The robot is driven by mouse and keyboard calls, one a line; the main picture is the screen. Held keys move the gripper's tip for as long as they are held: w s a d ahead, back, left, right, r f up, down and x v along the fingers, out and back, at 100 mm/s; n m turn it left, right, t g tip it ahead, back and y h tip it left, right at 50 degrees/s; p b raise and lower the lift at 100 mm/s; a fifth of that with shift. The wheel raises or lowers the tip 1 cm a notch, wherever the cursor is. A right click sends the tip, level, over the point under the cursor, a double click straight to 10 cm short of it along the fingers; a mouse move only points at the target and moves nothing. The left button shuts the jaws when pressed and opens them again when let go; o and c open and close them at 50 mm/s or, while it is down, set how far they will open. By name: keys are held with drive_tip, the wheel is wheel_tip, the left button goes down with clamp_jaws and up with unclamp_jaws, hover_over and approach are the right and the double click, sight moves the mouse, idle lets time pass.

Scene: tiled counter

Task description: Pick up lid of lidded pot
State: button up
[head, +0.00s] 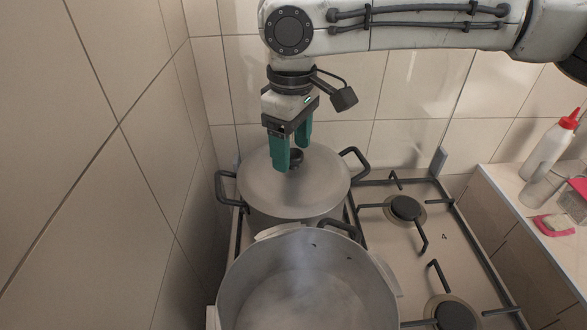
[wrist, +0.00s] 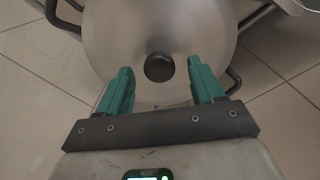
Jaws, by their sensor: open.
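A lidded pot (head: 290,205) of grey metal stands on the stove at the back left, with dark side handles. Its flat round lid (head: 318,182) is on it, with a black knob in the middle. My gripper (head: 293,160), with green fingers, is over the lid, pointing down. It is open and empty. In the wrist view the knob (wrist: 159,67) lies just beyond the two fingertips, roughly midway between them. In the head view one finger partly hides the knob. I cannot tell the exact height of the fingertips above the lid (wrist: 120,35).
A large open pot (head: 300,290) stands in front of the lidded pot, close to it. Stove burners (head: 405,208) are free on the right. A tiled wall (head: 80,170) is close on the left. A counter at the right holds a white bottle with a red cap (head: 551,145).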

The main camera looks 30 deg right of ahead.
drive_tip(key=shift+f, duration=0.3)
drive_tip(key=shift+c, duration=0.3)
clamp_jaws()
